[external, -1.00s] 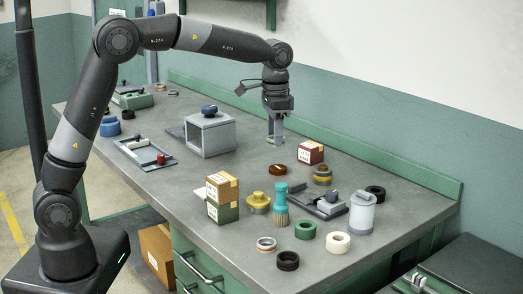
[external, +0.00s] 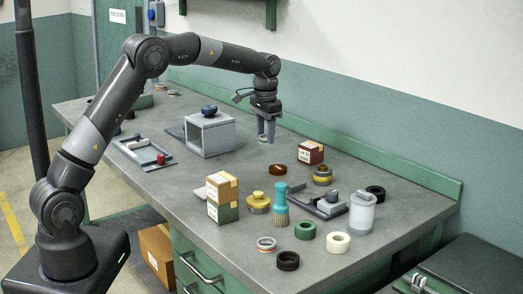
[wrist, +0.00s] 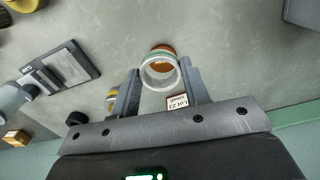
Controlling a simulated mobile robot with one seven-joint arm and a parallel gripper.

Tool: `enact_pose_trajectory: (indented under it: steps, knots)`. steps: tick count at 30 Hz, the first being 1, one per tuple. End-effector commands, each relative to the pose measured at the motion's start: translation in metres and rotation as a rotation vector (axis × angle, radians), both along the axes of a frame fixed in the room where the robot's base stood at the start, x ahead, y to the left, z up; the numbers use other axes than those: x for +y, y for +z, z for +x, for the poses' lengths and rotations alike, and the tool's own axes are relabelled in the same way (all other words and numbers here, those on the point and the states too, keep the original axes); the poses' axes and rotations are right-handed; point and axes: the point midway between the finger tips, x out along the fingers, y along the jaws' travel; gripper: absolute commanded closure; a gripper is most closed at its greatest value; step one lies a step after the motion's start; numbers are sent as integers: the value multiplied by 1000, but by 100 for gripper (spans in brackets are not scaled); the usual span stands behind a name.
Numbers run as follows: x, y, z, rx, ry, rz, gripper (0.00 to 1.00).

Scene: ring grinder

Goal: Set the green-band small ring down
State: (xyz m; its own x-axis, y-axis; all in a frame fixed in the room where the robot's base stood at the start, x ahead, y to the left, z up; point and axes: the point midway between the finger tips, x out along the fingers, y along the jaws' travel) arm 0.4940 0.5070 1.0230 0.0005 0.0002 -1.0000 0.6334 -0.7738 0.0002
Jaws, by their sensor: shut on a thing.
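My gripper (external: 266,136) is above the bench, right of the grey open-fronted box. In the wrist view my gripper (wrist: 160,85) is shut on the green-band small ring (wrist: 158,76), a pale ring with a green stripe, gripped between the two fingers with its opening towards the camera. In the external view the ring is small between the fingertips and mostly hidden. The bench top (external: 225,176) lies below; I cannot tell how large the gap is.
A brown ring (external: 278,169) and a red box (external: 311,153) stand to the right. The grey box (external: 210,134) is to the left. Bare bench lies between grey box and carton.

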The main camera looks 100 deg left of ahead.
Motion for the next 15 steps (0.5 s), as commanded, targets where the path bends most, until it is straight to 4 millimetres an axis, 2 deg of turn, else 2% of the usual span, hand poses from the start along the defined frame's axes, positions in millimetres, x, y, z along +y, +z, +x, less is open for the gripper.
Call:
enact_pose_trajectory:
  steps: [9, 15]
  knots:
    - [66, -44, -28, 2, 4, -1, 82]
    - [94, -62, -39, 1, 2, -1, 82]
